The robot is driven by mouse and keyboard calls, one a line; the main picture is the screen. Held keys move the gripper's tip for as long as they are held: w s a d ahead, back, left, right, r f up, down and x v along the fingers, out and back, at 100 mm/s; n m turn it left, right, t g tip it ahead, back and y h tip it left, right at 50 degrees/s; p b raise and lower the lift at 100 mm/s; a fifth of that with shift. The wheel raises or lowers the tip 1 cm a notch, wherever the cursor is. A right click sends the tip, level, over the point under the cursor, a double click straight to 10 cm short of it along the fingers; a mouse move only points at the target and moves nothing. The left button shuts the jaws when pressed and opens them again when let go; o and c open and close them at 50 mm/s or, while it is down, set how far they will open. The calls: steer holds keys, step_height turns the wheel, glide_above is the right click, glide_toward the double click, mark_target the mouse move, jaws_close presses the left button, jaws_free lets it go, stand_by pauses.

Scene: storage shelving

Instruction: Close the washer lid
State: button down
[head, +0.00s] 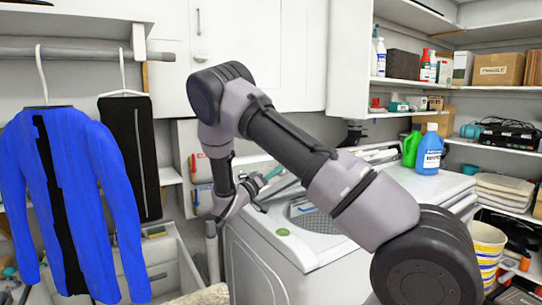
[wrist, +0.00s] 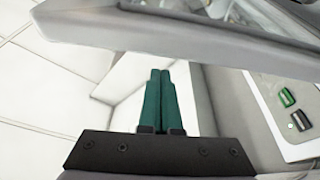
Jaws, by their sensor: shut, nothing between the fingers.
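The white washer (head: 262,260) stands in the middle of the head view, and its drum opening (head: 316,220) shows in the top. The lid (head: 284,187) is raised at a tilt over the opening, largely hidden behind my arm. In the wrist view the lid (wrist: 190,48) is a grey slab slanting across the top. My gripper (head: 272,174) is at the lid's left side in the head view. In the wrist view its green fingers (wrist: 160,78) are together and empty, with their tips close to the lid's edge. I cannot tell whether they touch.
A green bottle (head: 412,147) and a blue bottle (head: 429,152) stand on the white top to the right. A blue jacket (head: 100,180) hangs at the left. The wrist view shows a panel with green buttons (wrist: 287,97) at the right and pale floor tiles at the left.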

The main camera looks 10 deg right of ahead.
mark_target(288, 230)
steer(key=s+f+m+g, duration=0.1)
steer(key=s+f+m, duration=0.1)
steer(key=f, duration=0.3)
steer(key=s+d+f+m+h, duration=0.1)
steer(key=s+f+m, duration=0.1)
steer(key=f+m, duration=0.1)
steer(key=s+d+f+m+g+h, duration=0.1)
steer(key=s+f+m, duration=0.2)
steer(key=f, duration=0.3)
steer(key=shift+d+f+g, duration=0.25)
steer(key=shift+f+g, duration=0.05)
steer(key=shift+f, duration=0.05)
steer(key=shift+f+m, duration=0.4)
steer(key=shift+f, duration=0.15)
